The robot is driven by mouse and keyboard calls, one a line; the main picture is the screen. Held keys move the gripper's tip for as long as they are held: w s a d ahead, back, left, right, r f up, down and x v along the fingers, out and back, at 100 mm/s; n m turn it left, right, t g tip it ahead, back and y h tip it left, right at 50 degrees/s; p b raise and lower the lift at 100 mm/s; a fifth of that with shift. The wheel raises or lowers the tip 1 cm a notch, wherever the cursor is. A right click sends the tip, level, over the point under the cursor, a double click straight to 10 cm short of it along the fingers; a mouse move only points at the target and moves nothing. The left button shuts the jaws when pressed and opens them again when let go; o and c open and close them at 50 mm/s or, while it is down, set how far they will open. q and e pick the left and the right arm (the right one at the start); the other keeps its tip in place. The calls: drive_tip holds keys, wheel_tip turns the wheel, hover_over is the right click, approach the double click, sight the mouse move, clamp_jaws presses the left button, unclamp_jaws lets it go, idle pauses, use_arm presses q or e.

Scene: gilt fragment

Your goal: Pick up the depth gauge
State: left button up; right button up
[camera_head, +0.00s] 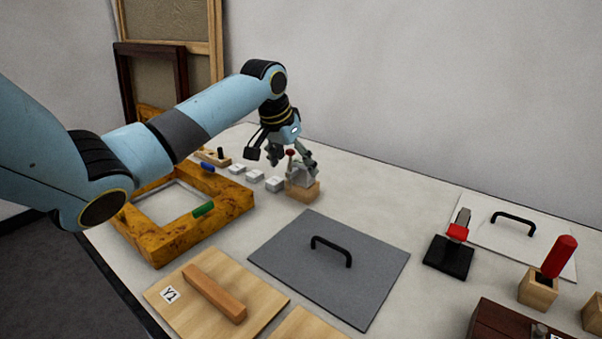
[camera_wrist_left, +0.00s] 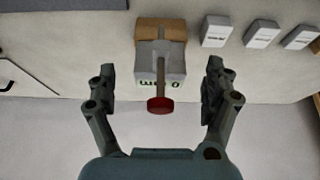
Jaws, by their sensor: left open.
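The depth gauge (camera_wrist_left: 159,105) has a red round knob on a thin stem and stands at a grey block with dark lettering. The block sits at a wooden block (camera_wrist_left: 160,29). In the head view the gauge's red knob (camera_head: 290,152) shows above the wooden block (camera_head: 302,190), partly hidden by my gripper. My left gripper (camera_head: 293,160) is open above it. In the left wrist view its two fingers (camera_wrist_left: 158,88) stand apart on either side of the gauge, not touching it. My right gripper is not in view.
Several small white blocks (camera_head: 255,176) stand just left of the gauge. A gilt frame (camera_head: 236,199) lies at the left. A grey board with a black handle (camera_head: 330,270) lies in front. A red-handled tool (camera_head: 558,258) stands at the right. Bare table lies right of the gauge.

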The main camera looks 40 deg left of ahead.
sight(301, 176)
use_arm(q)
drive_tip(key=shift+x, duration=1.2)
drive_tip(key=c, duration=1.3)
